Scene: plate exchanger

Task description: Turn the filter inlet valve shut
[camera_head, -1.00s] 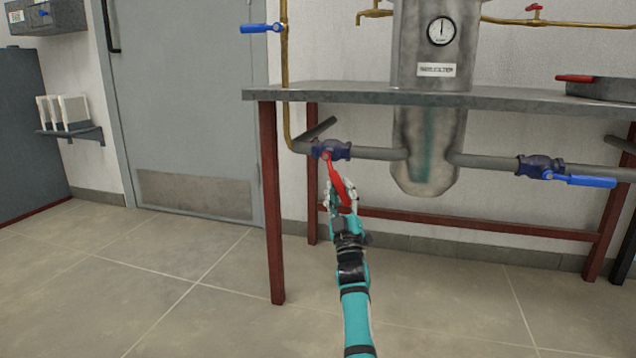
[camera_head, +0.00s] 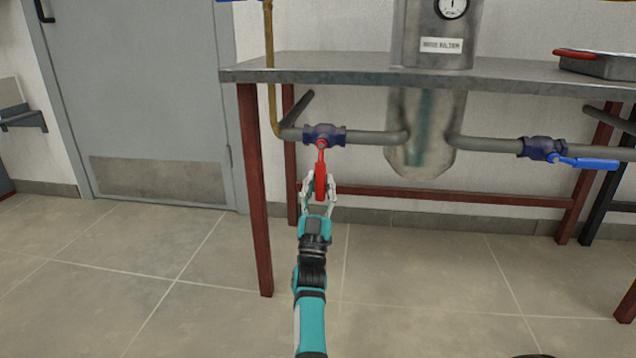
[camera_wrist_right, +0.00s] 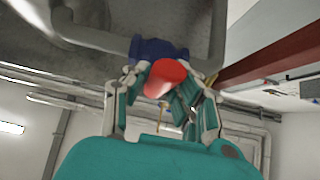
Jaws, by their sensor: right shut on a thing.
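The inlet valve is a dark blue body (camera_head: 324,135) on the grey pipe left of the steel filter vessel (camera_head: 422,130). Its red lever (camera_head: 321,165) hangs down from the body, across the pipe's line. My right gripper (camera_head: 319,188) is shut on the lower part of the red lever. In the right wrist view the red lever end (camera_wrist_right: 165,78) sits between my fingers, with the blue valve body (camera_wrist_right: 158,50) behind it. My left gripper is in no view.
A second blue valve (camera_head: 541,149) with a blue lever (camera_head: 588,163) is on the pipe at right. The steel table (camera_head: 340,70) overhangs the pipe. Its red leg (camera_head: 255,190) stands left of my arm. The floor in front is clear.

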